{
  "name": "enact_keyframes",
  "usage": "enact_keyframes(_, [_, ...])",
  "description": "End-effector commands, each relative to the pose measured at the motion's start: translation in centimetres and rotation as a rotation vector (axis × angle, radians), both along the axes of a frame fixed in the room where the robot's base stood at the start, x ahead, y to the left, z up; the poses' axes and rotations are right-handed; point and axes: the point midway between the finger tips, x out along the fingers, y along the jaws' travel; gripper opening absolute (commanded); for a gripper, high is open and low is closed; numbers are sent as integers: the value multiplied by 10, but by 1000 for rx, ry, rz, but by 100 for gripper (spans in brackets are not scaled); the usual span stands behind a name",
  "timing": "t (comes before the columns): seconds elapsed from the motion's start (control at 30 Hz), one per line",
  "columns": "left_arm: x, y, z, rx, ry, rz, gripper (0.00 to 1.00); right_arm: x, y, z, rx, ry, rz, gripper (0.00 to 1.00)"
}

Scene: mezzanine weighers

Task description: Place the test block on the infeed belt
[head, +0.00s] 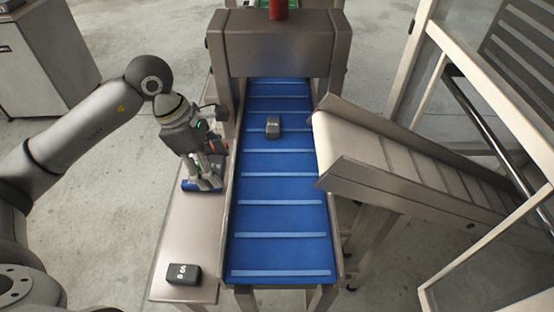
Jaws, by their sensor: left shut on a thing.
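My left gripper (205,181) reaches down over the steel side ledge (190,225), left of the blue infeed belt (280,215). It is shut on a small blue block (188,186), partly hidden by the fingers. I cannot tell whether the blue block touches the ledge. A dark grey block (273,128) with a pale label sits on the belt, toward the far end. Which block is the test block is not marked. My right gripper is out of view.
A grey metal housing (278,45) spans the belt's far end. A sloping steel chute (390,160) meets the belt from the right. A framed guard (480,80) stands at the right. The near and middle belt is clear between its cross ribs.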

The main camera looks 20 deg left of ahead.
Motion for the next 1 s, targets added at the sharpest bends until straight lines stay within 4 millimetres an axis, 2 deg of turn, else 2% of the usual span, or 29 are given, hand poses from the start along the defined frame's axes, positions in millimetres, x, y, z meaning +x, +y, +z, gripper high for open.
enact_keyframes(0.03, [0,-13,-2,-5,1,-9,42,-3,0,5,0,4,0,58])
enact_keyframes(0.3, [7,-81,-31,-6,3,-8,42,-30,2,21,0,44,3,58])
enact_keyframes(0.4, [8,-95,-53,-3,6,-4,42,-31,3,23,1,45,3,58])
enact_keyframes(0.53, [10,-110,-72,-2,4,-3,42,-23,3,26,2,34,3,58])
enact_keyframes(0.8, [11,-126,-93,-2,4,-3,42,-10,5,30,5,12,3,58])
enact_keyframes(1.0, [12,-125,-119,-1,3,-2,42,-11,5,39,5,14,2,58])
